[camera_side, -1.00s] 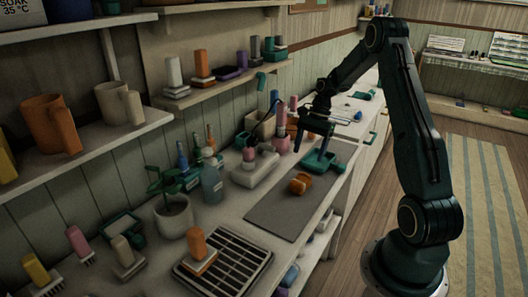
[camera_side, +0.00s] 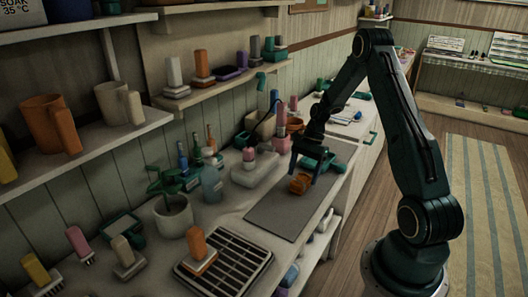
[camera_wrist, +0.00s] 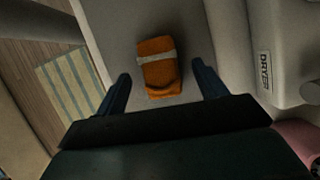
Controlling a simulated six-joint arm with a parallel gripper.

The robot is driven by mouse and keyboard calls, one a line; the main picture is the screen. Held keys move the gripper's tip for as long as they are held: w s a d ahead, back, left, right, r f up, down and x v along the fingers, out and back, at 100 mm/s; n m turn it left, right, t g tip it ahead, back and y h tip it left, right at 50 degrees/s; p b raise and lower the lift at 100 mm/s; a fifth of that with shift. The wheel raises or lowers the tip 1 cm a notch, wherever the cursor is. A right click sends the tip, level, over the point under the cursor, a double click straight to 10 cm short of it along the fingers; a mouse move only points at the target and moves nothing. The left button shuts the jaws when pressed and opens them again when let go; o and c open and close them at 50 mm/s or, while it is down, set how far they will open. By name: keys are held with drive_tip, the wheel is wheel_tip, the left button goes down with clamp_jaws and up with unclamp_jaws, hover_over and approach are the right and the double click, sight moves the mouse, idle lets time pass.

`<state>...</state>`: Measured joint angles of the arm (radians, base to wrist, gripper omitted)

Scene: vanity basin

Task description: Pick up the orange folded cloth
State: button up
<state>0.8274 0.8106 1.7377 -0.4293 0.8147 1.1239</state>
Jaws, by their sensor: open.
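The orange folded cloth (camera_side: 300,183) lies on the grey mat (camera_side: 272,213) on the counter. In the wrist view the cloth (camera_wrist: 159,68) has a pale band around it and sits ahead of and between the two fingers. My gripper (camera_side: 305,165) is above the cloth in the side view, fingers pointing down. In the wrist view my gripper (camera_wrist: 160,84) is open and empty, with a gap on each side of the cloth. The side view does not show clearly how high the fingertips are above it.
A black slatted rack (camera_side: 225,262) is in front. The near part of the mat is clear.

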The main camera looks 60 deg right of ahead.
sight(302, 178)
drive_tip(key=shift+x, duration=1.5)
drive_tip(key=shift+c, duration=0.4)
drive_tip(key=c, duration=1.2)
wheel_tip(302, 178, up, 20)
